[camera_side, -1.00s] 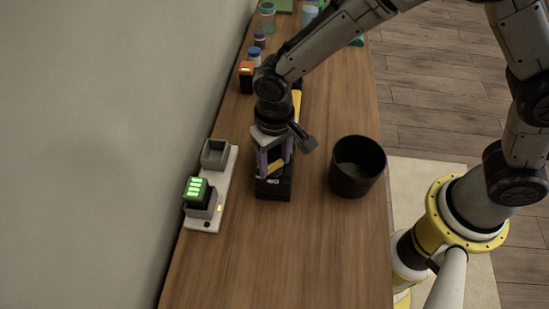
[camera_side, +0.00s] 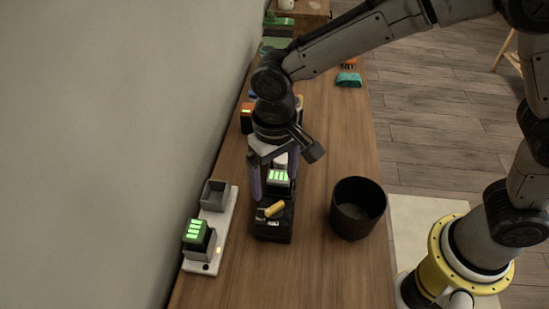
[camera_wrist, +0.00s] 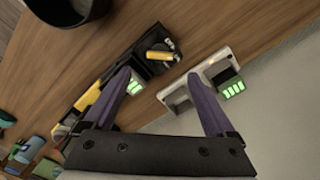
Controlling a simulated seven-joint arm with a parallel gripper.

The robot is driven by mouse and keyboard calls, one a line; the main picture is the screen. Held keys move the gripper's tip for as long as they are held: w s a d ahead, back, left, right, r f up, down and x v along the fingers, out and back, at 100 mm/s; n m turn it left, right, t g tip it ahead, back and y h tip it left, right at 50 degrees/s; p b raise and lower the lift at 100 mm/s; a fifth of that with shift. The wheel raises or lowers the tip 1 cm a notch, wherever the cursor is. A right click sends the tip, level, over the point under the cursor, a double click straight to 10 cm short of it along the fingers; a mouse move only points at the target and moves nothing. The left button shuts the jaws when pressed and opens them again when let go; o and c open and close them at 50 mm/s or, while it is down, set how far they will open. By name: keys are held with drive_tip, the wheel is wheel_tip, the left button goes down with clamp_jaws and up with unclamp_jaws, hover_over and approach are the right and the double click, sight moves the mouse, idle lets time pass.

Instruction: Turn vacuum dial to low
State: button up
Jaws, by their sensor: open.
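The vacuum (camera_side: 273,231) is a black body lying on the wooden counter, with a yellow part along its length. Its yellow bar-shaped dial (camera_side: 274,208) sits on the near end, slanted; the dial also shows in the wrist view (camera_wrist: 160,55). The dial's markings are too small to read. A block with green lights (camera_side: 278,178) sits in the vacuum behind the dial, also visible in the wrist view (camera_wrist: 135,86). My gripper (camera_side: 273,190) is open and empty above the vacuum, purple fingers pointing down on either side of the lit block. It also shows in the wrist view (camera_wrist: 160,75).
A white charging base (camera_side: 213,232) stands left of the vacuum by the wall, with another green-lit block (camera_side: 196,230) and an empty socket (camera_side: 214,195). A black bin (camera_side: 357,207) stands to the right. Bottles and an orange-black item (camera_side: 247,118) are behind. The front counter is clear.

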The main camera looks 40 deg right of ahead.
wheel_tip(320, 180, up, 5)
drive_tip(key=shift+r, duration=0.2)
idle(0.3)
drive_tip(key=s+d+r+m+t+y, duration=0.1)
drive_tip(key=d+r+m+t, duration=0.1)
drive_tip(key=d+r, duration=0.5)
drive_tip(key=s+d+r+m+t, duration=0.15)
drive_tip(key=d+r, duration=0.25)
drive_tip(key=d, duration=0.5)
drive_tip(key=s+d+f+n+t, duration=0.1)
drive_tip(key=s+d+f, duration=0.1)
drive_tip(key=s+d, duration=0.2)
drive_tip(key=s+d+f+n+t+h, duration=0.1)
drive_tip(key=s+d, duration=0.3)
drive_tip(key=s, duration=0.6)
drive_tip(key=shift+s+d+f+n, duration=0.2)
drive_tip(key=shift+d+f+n, duration=0.1)
drive_tip(key=shift+f+n, duration=0.45)
